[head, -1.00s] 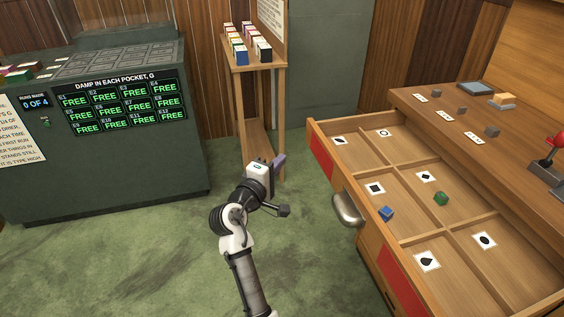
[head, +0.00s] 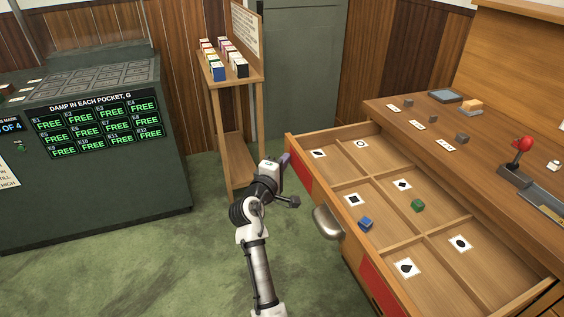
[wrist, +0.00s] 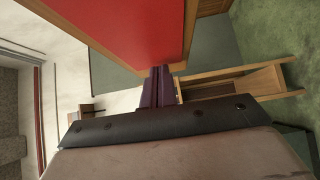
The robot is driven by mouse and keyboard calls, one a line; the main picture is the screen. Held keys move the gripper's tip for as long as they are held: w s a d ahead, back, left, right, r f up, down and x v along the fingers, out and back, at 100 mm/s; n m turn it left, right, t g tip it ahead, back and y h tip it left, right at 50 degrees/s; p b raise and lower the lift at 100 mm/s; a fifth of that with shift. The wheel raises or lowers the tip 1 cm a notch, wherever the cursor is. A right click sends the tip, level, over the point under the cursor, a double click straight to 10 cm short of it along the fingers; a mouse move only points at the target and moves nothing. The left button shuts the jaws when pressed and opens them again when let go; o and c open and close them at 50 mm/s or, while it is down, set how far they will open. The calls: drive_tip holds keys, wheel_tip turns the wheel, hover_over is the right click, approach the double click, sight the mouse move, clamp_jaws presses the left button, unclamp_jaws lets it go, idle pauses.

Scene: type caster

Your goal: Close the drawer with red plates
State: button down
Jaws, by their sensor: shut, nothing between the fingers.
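The wooden drawer (head: 425,238) with red plates stands pulled out of the bench at right. One red plate (head: 300,172) is at the far end of its front and another (head: 379,287) at the near end. A metal handle (head: 328,223) sits between them. A blue cube (head: 365,224) and a green cube (head: 418,205) lie in separate compartments. My gripper (head: 285,160) is shut and empty, close to the far end of the drawer front. In the wrist view, the purple fingertips (wrist: 160,85) are together beside the red plate (wrist: 125,25); contact cannot be told.
The bench top (head: 400,105) holds small blocks, cards and a red-knobbed lever (head: 520,150). A wooden stand (head: 236,85) with coloured boxes is behind my gripper. A dark green cabinet (head: 90,195) stands at left.

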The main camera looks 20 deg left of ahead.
sight(376, 148)
drive_tip(key=w+d+p, duration=0.1)
drive_tip(key=w+d, duration=0.5)
drive_tip(key=d, duration=0.2)
drive_tip(key=w+d+p, duration=0.2)
drive_tip(key=w+d, duration=0.4)
drive_tip(key=d, duration=0.2)
drive_tip(key=w+d+p, duration=0.2)
drive_tip(key=w+d, duration=0.4)
drive_tip(key=d, duration=0.3)
drive_tip(key=shift+w+d, duration=0.1)
drive_tip(key=shift+w+d+r, duration=0.1)
drive_tip(key=shift+d, duration=0.05)
